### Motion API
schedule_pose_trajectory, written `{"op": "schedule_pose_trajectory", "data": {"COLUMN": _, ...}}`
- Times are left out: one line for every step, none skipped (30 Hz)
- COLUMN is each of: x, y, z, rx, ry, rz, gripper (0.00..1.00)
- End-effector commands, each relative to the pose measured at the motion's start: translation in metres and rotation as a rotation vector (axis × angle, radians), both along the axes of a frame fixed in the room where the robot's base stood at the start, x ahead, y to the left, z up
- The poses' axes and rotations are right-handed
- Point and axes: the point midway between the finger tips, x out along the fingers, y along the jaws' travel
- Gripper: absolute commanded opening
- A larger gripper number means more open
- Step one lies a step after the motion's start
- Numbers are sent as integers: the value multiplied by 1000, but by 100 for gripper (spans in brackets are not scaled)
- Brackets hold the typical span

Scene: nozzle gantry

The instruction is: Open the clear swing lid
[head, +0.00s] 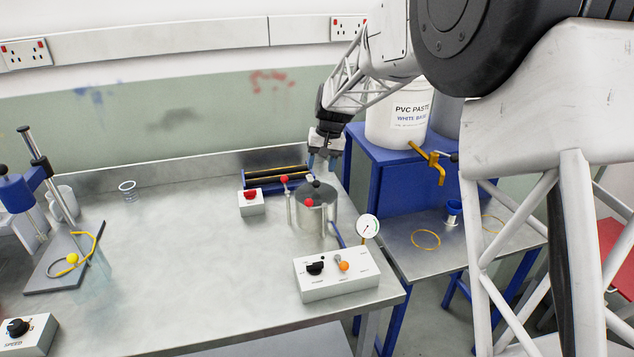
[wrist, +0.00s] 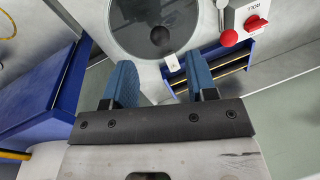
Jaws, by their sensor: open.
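The clear swing lid (head: 321,192) lies flat over the round metal pot (head: 313,218) on the bench. It looks smoky dark and has a black knob; in the wrist view the lid (wrist: 135,22) is at the top, with the knob (wrist: 161,36) near its lower edge. A small pale tab (wrist: 172,62) sticks out from the rim. My gripper (head: 321,162) is just above and behind the pot. In the wrist view the gripper (wrist: 161,80) has its blue fingers apart, one each side of the tab, with nothing held. Contact with the tab cannot be told.
Red-knobbed clamps (head: 309,203) stand at the pot. A red-switch box (head: 251,203) is left of it, a control box (head: 337,273) and gauge (head: 368,227) in front. A blue stand (head: 395,160) with a white bucket (head: 391,122) is right. The bench's middle is clear.

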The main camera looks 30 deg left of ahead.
Motion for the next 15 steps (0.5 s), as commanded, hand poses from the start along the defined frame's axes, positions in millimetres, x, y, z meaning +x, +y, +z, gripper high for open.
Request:
{"op": "schedule_pose_trajectory", "data": {"x": -1, "y": 1, "z": -6, "rx": -1, "ry": 2, "rz": 0, "gripper": 52}}
{"op": "schedule_pose_trajectory", "data": {"x": -1, "y": 1, "z": -9, "rx": -1, "ry": 2, "rz": 0, "gripper": 52}}
{"op": "schedule_pose_trajectory", "data": {"x": -2, "y": 2, "z": -13, "rx": -1, "ry": 2, "rz": 0, "gripper": 52}}
{"op": "schedule_pose_trajectory", "data": {"x": -2, "y": 3, "z": -17, "rx": -2, "ry": 2, "rz": 1, "gripper": 52}}
{"op": "schedule_pose_trajectory", "data": {"x": -2, "y": 3, "z": -21, "rx": -2, "ry": 2, "rz": 1, "gripper": 52}}
{"op": "schedule_pose_trajectory", "data": {"x": -3, "y": 4, "z": -26, "rx": -1, "ry": 2, "rz": 0, "gripper": 52}}
{"op": "schedule_pose_trajectory", "data": {"x": -3, "y": 5, "z": -29, "rx": -1, "ry": 2, "rz": 0, "gripper": 52}}
{"op": "schedule_pose_trajectory", "data": {"x": -4, "y": 5, "z": -33, "rx": -1, "ry": 2, "rz": 0, "gripper": 52}}
{"op": "schedule_pose_trajectory", "data": {"x": -5, "y": 6, "z": -37, "rx": -2, "ry": 2, "rz": 1, "gripper": 52}}
{"op": "schedule_pose_trajectory", "data": {"x": -5, "y": 7, "z": -41, "rx": -2, "ry": 2, "rz": 1, "gripper": 52}}
{"op": "schedule_pose_trajectory", "data": {"x": -5, "y": 7, "z": -44, "rx": -1, "ry": 2, "rz": 0, "gripper": 52}}
{"op": "schedule_pose_trajectory", "data": {"x": -6, "y": 8, "z": -48, "rx": -1, "ry": 2, "rz": 0, "gripper": 52}}
{"op": "schedule_pose_trajectory", "data": {"x": -6, "y": 8, "z": -50, "rx": -1, "ry": 1, "rz": 0, "gripper": 52}}
{"op": "schedule_pose_trajectory", "data": {"x": -6, "y": 9, "z": -53, "rx": -1, "ry": 1, "rz": 0, "gripper": 52}}
{"op": "schedule_pose_trajectory", "data": {"x": -6, "y": 9, "z": -56, "rx": -1, "ry": 2, "rz": 0, "gripper": 52}}
